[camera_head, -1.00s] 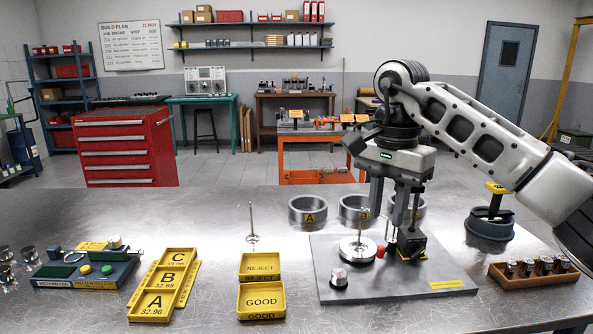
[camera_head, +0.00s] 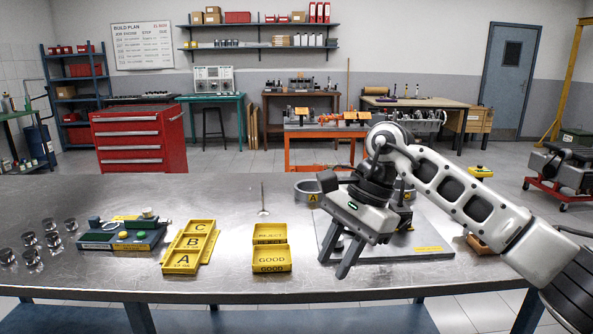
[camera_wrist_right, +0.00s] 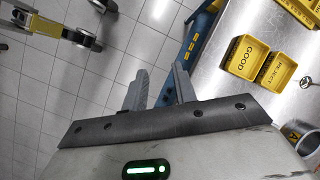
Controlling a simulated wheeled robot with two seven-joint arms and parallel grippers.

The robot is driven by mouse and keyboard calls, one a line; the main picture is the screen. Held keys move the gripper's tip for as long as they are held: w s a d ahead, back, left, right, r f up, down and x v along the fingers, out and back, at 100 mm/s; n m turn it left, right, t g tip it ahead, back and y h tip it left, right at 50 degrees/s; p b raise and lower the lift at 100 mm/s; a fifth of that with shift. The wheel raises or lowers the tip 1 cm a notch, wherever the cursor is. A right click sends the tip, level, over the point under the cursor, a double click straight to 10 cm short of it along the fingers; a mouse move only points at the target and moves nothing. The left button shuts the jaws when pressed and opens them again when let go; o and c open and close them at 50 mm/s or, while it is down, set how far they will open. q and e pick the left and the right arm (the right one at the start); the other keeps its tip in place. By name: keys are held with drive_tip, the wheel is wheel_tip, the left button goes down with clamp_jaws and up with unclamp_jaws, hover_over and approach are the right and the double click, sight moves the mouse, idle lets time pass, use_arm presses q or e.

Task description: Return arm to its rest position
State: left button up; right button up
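My right gripper (camera_head: 335,266) hangs off the tilted wrist in front of the grey fixture plate (camera_head: 432,226) and hides part of it. Its two fingers stand apart with nothing between them, and the gap also shows in the right wrist view (camera_wrist_right: 160,72). In that view the fingers are over the tiled floor, beside the table's edge. My right arm reaches in from the right, bent at the elbow. My left gripper is in neither view.
The steel table (camera_head: 225,283) holds a yellow GOOD tray (camera_head: 272,268), a lettered A/B/C tray (camera_head: 181,270), a measuring device (camera_head: 126,243), clear cylinders (camera_head: 32,258) at left and a grey ring (camera_head: 306,190). A brown rack (camera_head: 479,245) sits behind my forearm.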

drive_tip(key=s+a+f+m+g+y, duration=0.25)
drive_tip(key=s+a+m+y, duration=0.65)
drive_tip(key=a+y, duration=0.45)
drive_tip(key=w+d+f+n+t+h, duration=0.1)
drive_tip(key=d+f+n+t+h, duration=0.4)
drive_tip(key=n+t, duration=0.95)
drive_tip(key=w+d+f+n+t+h, duration=0.1)
drive_tip(key=d+f+n+t+h, duration=0.4)
drive_tip(key=n, duration=1.6)
drive_tip(key=s+d+f+m+g+h, duration=0.2)
drive_tip(key=s+d+f+m, duration=0.3)
drive_tip(key=s+f+m, duration=0.2)
drive_tip(key=s+d+f+m+g+h, duration=0.3)
drive_tip(key=s+d+f+m, duration=0.3)
drive_tip(key=f, duration=0.5)
drive_tip(key=shift+s+d+f+m, duration=0.25)
drive_tip(key=shift+s+m, duration=0.2)
drive_tip(key=shift+s, duration=0.55)
